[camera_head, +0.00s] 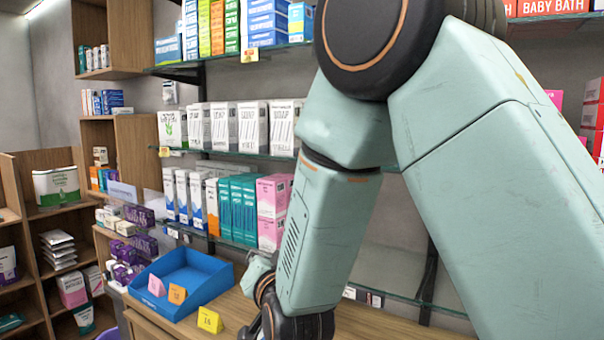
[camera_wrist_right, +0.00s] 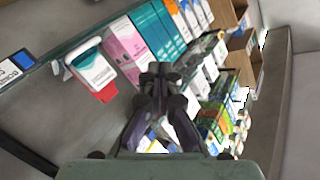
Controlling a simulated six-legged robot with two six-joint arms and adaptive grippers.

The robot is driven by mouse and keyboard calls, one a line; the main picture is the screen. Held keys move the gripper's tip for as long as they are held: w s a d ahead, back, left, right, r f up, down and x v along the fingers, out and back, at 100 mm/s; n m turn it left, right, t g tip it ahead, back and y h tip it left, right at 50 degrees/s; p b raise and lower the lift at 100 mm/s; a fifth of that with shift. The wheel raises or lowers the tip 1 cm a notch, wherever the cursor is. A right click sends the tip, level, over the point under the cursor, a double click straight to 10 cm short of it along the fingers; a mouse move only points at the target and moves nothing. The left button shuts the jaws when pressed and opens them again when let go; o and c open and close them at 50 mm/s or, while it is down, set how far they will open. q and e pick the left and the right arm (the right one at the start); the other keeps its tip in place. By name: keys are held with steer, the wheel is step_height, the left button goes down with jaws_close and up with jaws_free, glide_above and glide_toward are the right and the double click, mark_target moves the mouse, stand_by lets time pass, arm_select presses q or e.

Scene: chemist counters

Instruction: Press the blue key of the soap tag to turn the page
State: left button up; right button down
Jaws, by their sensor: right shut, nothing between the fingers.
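A small tag with a white face and a blue part (camera_wrist_right: 15,67) sits on the shelf edge at the far left of the right wrist view. It seems to be the soap tag, but its lettering is too small to be sure. I cannot make out a separate key on it. My right gripper (camera_wrist_right: 160,76) is shut and empty, apart from the tag and to its right in that view. In the head view my right arm comes down from the upper right and its fingers are hidden. A small dark and white tag (camera_head: 363,296) shows on the lower glass shelf edge there. My left gripper is not in view.
Glass shelves hold white soap boxes (camera_head: 252,127), teal boxes (camera_head: 236,208) and pink boxes (camera_head: 272,208). A blue tray (camera_head: 183,277) and a yellow price card (camera_head: 210,320) stand on the wooden counter. A white and red item (camera_wrist_right: 95,70) is near my fingers in the wrist view.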

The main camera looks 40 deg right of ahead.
step_height(320, 180, up, 15)
steer(key=d+m+t+h+p, duration=0.2)
steer(key=m+t+h, duration=0.1)
steer(key=m, duration=0.3)
steer(key=shift+d+f+m+h, duration=0.15)
steer(key=shift+d+m+h, duration=0.15)
steer(key=shift+d+h, duration=0.1)
steer(key=shift+s, duration=0.15)
steer(key=w+d+p, duration=0.1)
steer(key=w+d, duration=0.2)
steer(key=d, duration=0.5)
steer(key=shift+w+p, duration=0.25)
steer(key=shift+p, duration=0.05)
steer(key=shift+a, duration=0.15)
